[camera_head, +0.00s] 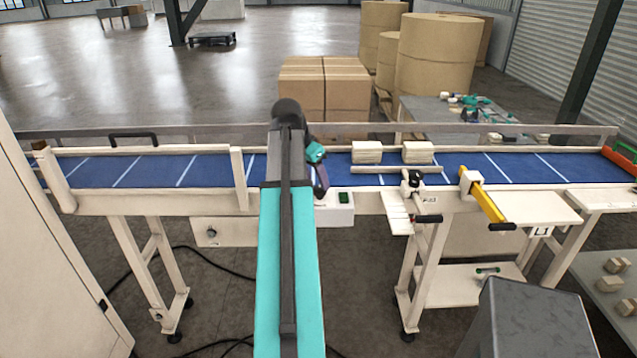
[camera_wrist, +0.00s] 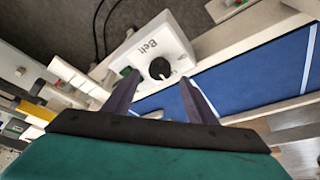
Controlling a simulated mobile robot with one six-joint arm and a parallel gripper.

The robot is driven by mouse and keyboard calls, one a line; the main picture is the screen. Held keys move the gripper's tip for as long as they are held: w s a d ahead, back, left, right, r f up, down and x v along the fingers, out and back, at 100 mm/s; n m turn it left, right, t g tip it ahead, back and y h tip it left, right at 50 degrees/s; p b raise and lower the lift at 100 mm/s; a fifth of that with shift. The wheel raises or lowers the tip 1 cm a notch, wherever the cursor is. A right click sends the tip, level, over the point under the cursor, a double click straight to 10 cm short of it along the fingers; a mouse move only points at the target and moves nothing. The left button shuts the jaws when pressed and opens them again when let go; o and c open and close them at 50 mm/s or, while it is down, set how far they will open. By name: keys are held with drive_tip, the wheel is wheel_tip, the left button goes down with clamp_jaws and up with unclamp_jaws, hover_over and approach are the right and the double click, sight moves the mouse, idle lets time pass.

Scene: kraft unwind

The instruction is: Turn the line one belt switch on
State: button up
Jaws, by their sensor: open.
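The belt switch is a round black knob (camera_wrist: 160,68) on a white box marked "Belt" (camera_wrist: 150,47) in the wrist view. A small green part (camera_wrist: 125,72) sits at the box's edge. My gripper (camera_wrist: 160,79) is open, with its two dark fingers pointing at the knob and its tips near either side of it. Whether they touch it, I cannot tell. In the head view the white box (camera_head: 335,208) hangs on the conveyor's front, with a dark green window (camera_head: 344,197). My gripper (camera_head: 320,180) is partly hidden by my arm there, and the knob is not visible.
The blue conveyor belt (camera_head: 140,171) runs across the view, with pale blocks (camera_head: 367,152) at its far side. A yellow-armed bracket (camera_head: 487,200) and a pale plate (camera_head: 400,210) stick out right of the box. A grey cabinet (camera_head: 530,320) stands front right.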

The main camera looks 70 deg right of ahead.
sight(320, 188)
drive_tip(key=shift+p+x, duration=0.4)
drive_tip(key=shift+x, duration=1.45)
drive_tip(key=c, duration=1)
